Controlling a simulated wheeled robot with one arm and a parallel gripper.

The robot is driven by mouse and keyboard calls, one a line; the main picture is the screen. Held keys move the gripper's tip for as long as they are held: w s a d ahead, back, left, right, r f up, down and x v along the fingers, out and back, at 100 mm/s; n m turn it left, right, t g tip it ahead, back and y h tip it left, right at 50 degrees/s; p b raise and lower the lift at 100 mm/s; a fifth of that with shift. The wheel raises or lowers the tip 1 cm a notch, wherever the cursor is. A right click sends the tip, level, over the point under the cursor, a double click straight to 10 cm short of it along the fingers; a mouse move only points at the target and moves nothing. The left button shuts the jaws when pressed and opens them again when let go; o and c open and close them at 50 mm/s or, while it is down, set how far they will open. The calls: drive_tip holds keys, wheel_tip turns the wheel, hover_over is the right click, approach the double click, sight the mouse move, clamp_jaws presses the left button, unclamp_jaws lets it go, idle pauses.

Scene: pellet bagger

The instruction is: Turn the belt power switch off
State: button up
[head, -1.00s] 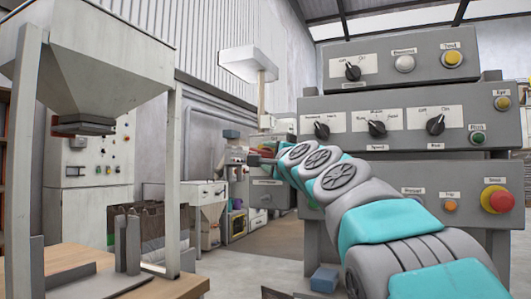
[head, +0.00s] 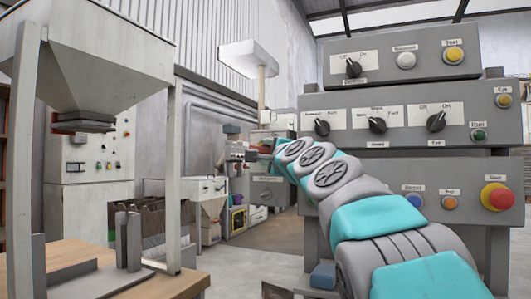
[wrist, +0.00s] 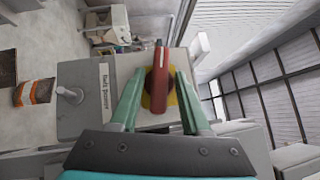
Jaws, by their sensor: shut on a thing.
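The belt power switch is a red handle (wrist: 160,72) with a pale line along it, on a yellow plate (wrist: 172,98). It is mounted on a grey box (wrist: 90,120) with a white label reading "Belt power" (wrist: 104,88). My gripper (wrist: 158,78) has a green finger on each side of the handle and is shut on it. The handle stands lengthwise up and down in the wrist view, roughly along the label. In the head view my arm reaches to the back middle, and the gripper's tip is small and hard to make out there.
A grey knob (wrist: 70,94) sits on the same box beside the label. A large control panel (head: 400,150) with dials and a red stop button (head: 497,196) stands close right of my arm. A hopper (head: 100,60) and wooden table (head: 165,285) are at left.

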drive_tip(key=shift+r+n+g+p, duration=0.4)
drive_tip(key=shift+n+p, duration=0.1)
drive_tip(key=shift+p, duration=1.2)
clamp_jaws()
drive_tip(key=shift+n+g+p, duration=0.3)
drive_tip(key=shift+p, duration=0.85)
drive_tip(key=shift+f+p, duration=0.15)
drive_tip(key=shift+p, duration=0.25)
drive_tip(key=shift+f+n, duration=0.15)
drive_tip(key=shift+n, duration=0.15)
drive_tip(key=o, duration=0.9)
unclamp_jaws()
drive_tip(key=shift+c, duration=0.2)
